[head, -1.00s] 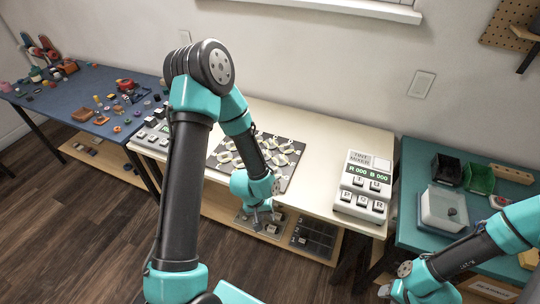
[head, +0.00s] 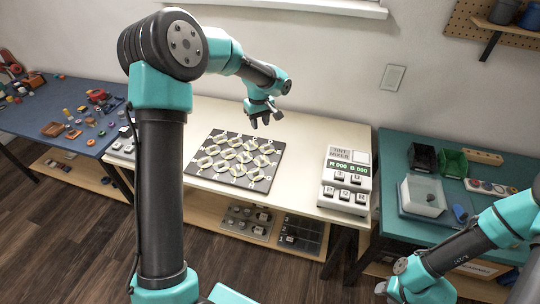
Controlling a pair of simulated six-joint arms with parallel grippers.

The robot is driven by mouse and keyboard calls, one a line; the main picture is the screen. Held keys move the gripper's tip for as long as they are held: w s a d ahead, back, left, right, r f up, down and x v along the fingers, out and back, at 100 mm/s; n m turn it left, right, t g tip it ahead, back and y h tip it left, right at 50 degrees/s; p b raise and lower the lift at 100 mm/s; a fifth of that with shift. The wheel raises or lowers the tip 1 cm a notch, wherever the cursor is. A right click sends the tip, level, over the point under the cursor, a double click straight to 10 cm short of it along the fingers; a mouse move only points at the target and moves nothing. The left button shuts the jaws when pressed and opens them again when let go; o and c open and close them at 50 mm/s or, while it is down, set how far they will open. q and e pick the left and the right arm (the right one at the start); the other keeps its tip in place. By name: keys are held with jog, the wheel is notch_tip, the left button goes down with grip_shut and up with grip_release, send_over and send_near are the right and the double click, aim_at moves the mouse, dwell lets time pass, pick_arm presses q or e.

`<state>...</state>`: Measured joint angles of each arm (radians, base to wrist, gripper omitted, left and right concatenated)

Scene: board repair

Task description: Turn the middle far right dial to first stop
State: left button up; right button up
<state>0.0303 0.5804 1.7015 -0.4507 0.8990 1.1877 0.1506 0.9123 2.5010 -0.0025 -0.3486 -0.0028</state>
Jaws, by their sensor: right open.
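The black board (head: 216,177) lies on the cream table, with rows of pale round dials and small white letters. The dial at the middle of its far right side (head: 261,160) is in plain view; its exact setting is too small to read. My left gripper (head: 265,121) hangs over the back of the table, beyond the board's far right corner, pointing down. It is apart from the dials; I cannot tell how far its fingers are spread. My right gripper (head: 385,289) is low at the bottom, open and away from the board.
A tint mixer keypad box (head: 343,181) stands right of the board. A green table (head: 400,160) with bins is at the right, a blue table (head: 70,110) with small parts at the left. Trays (head: 247,222) sit on the shelf below.

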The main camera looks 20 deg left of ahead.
aim_at(261, 156)
dwell(0.3)
pick_arm(q)
notch_tip(261, 156, down, 17)
jog(key=shift+f, duration=0.2)
dwell(0.6)
jog(key=shift+c, duration=0.5)
grip_shut()
